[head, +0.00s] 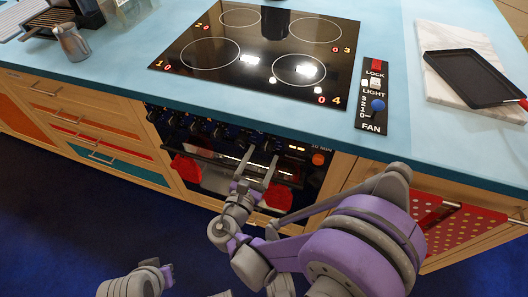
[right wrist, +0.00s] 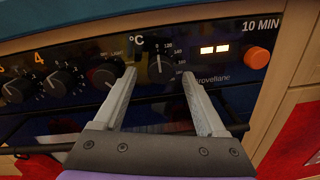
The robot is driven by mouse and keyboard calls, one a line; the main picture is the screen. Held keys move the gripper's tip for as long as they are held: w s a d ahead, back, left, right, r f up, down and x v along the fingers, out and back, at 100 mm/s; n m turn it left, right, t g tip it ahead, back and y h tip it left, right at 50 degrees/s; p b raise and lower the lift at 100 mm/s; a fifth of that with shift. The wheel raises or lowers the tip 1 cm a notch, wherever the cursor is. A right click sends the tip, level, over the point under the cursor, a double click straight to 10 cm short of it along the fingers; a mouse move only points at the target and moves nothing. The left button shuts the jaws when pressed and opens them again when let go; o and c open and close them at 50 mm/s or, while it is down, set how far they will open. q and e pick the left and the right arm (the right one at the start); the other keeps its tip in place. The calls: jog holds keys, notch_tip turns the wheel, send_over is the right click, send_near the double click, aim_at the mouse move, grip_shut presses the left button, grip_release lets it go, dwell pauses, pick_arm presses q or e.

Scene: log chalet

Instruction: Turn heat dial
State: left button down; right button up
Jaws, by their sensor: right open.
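The oven's control panel holds a row of black dials. In the right wrist view, the dial marked °C (right wrist: 158,64), with a numbered scale around it, shows between the fingertips of my right gripper (right wrist: 159,73). The gripper is open, with one finger on each side of the dial's picture; I cannot tell whether either touches it. In the head view, my right gripper (head: 259,155) is in front of the oven, its fingers pointing at the panel. Part of my left arm shows at the bottom left, but its fingers do not.
An orange button (right wrist: 257,58) and a lit display (right wrist: 214,49) are right of the dial. Another black dial (right wrist: 103,76) is close to the left finger. The oven handle bar runs below. Above are the hob (head: 262,50) and fan switch panel (head: 372,95).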

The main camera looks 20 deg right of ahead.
jog(key=shift+x, duration=1.15)
grip_shut()
